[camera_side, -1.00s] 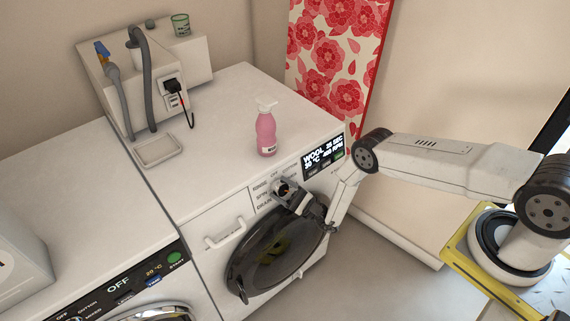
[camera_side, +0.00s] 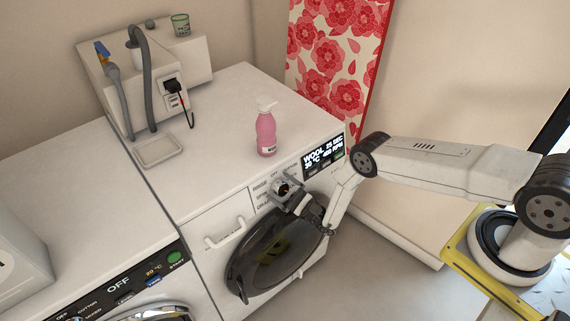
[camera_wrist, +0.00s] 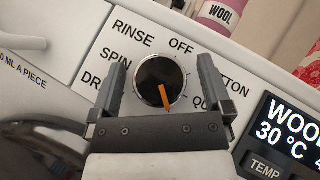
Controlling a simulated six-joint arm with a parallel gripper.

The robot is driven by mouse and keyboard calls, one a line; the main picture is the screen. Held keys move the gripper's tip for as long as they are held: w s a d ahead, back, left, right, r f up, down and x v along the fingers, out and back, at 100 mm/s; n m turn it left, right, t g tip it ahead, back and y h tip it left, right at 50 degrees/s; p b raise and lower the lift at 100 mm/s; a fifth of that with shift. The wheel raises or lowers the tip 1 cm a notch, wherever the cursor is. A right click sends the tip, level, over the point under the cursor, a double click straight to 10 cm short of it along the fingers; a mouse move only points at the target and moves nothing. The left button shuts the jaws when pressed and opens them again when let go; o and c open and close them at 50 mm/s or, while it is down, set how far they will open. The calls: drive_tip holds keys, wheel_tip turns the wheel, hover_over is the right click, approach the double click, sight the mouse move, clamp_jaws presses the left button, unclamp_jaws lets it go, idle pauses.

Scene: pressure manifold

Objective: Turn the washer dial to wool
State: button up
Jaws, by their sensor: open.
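The washer dial (camera_wrist: 160,85) is a round black knob with an orange pointer. In the wrist view the pointer aims downward, slightly right, toward the part of the label ring hidden by my gripper. RINSE, SPIN, OFF and parts of other labels show around it. The washer display (camera_wrist: 285,125) reads WOOL and 30 °C; in the side view the same display (camera_side: 323,153) also shows 25 SEC and 400 RPM. My gripper (camera_wrist: 163,62) is open, one finger on each side of the dial, with visible gaps. In the side view my gripper (camera_side: 290,189) is at the washer's front panel.
A pink bottle (camera_side: 266,134) stands on the washer top behind the panel. The dark round door (camera_side: 262,258) is below my gripper, and a white handle (camera_side: 226,234) is to its left. A second machine with an OFF display (camera_side: 118,286) stands at the left.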

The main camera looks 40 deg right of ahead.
drive_tip(key=shift+n+g+y, duration=0.6)
drive_tip(key=shift+n, duration=0.2)
drive_tip(key=n+g+y, duration=0.1)
drive_tip(key=n+g, duration=0.2)
drive_tip(key=n+g+y, duration=0.1)
drive_tip(key=n+g, duration=0.2)
drive_tip(key=n, duration=0.1)
drive_tip(key=n+g+h, duration=0.1)
drive_tip(key=n+g, duration=0.2)
drive_tip(key=shift+n+g, duration=0.3)
drive_tip(key=shift+n, duration=0.1)
drive_tip(key=shift+n+g+h, duration=0.9)
drive_tip(key=shift+n+g, duration=0.3)
drive_tip(key=n+g+h, duration=0.2)
drive_tip(key=n+h, duration=0.1)
drive_tip(key=h, duration=0.1)
drive_tip(key=shift+n+g, duration=0.3)
drive_tip(key=shift+n, duration=0.1)
drive_tip(key=shift+s+n+g+h, duration=0.1)
drive_tip(key=shift+n+g+h, duration=0.2)
drive_tip(key=shift+n+h, duration=0.85)
drive_tip(key=shift+n+g+h, duration=0.3)
drive_tip(key=shift+n+h, duration=0.15)
drive_tip(key=shift+h, duration=1.4)
drive_tip(key=s+r+h, duration=0.1)
drive_tip(key=s+r, duration=0.3)
drive_tip(key=r, duration=0.2)
drive_tip(key=shift+d+r+g, duration=0.2)
drive_tip(key=shift+r+g, duration=0.2)
